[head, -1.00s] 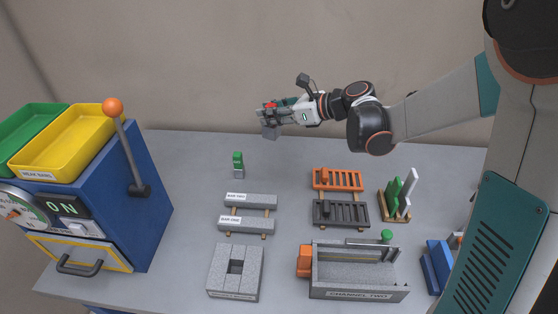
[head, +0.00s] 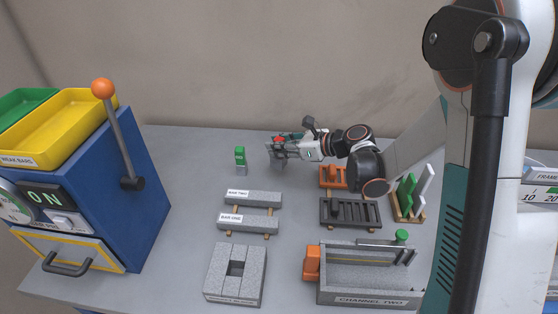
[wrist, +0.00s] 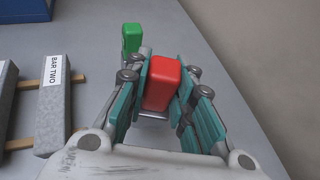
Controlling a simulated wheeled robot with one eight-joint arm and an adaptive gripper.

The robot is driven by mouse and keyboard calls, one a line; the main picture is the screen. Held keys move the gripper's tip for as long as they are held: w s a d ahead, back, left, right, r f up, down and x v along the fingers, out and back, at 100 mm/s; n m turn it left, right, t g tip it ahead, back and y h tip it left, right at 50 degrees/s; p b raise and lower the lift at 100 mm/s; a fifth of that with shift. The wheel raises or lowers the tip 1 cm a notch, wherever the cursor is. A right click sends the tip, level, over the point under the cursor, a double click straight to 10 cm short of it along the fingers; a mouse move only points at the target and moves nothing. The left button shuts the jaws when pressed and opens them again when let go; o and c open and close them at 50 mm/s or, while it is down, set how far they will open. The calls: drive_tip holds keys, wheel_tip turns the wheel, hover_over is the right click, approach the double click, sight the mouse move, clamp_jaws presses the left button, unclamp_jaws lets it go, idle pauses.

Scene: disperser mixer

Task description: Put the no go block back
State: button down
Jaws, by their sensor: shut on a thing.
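My gripper (head: 282,149) is shut on a block with a red top (head: 279,139). In the wrist view the red top (wrist: 162,83) sits between the teal finger pads of my gripper (wrist: 160,92). The block's grey lower part shows below the fingers in the head view, close to the table at the back; I cannot tell if it touches. A matching block with a green top (head: 240,154) stands upright on the table just left of my gripper, and it also shows ahead in the wrist view (wrist: 131,38). No label on either block is readable.
Bars labelled BAR TWO (head: 254,198) and BAR ONE (head: 248,223) lie on wooden supports in front. An orange rack (head: 333,177), a dark rack (head: 350,213) and the CHANNEL TWO fixture (head: 370,298) stand to the right. A blue machine (head: 135,215) with a lever is left. Table around the green block is clear.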

sight(279, 158)
drive_tip(key=shift+f+b, duration=0.8)
drive_tip(key=shift+f, duration=1.3)
drive_tip(key=shift+f, duration=0.25)
drive_tip(key=c, duration=1.4)
unclamp_jaws()
drive_tip(key=shift+r, duration=0.15)
drive_tip(key=shift+s+d+r, duration=0.1)
drive_tip(key=shift+d+r, duration=0.05)
drive_tip(key=shift+r, duration=0.05)
drive_tip(key=p+v, duration=0.3)
drive_tip(key=v, duration=0.8)
drive_tip(key=shift+s+d, duration=0.2)
drive_tip(key=shift+d, duration=0.05)
